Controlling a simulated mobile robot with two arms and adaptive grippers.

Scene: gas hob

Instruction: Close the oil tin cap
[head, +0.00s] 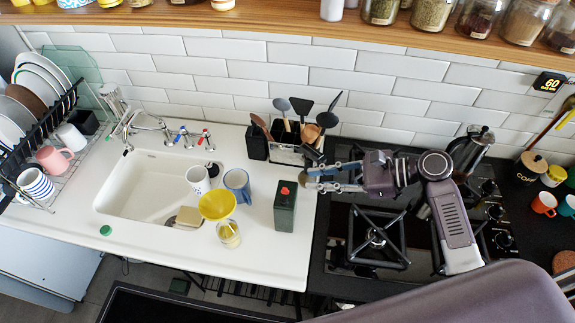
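The dark green oil tin (284,212) stands upright on the white counter, right of the sink and near the hob. A small red piece (284,190) is on its top; I cannot tell whether this is the cap or how firmly it sits. My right gripper (308,180) reaches in from the right, above the counter edge and just right of the tin's top. Its fingers point left and look apart, with nothing seen between them. It does not clearly touch the tin. My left gripper is not in view.
The counter in front of the tin is clear.

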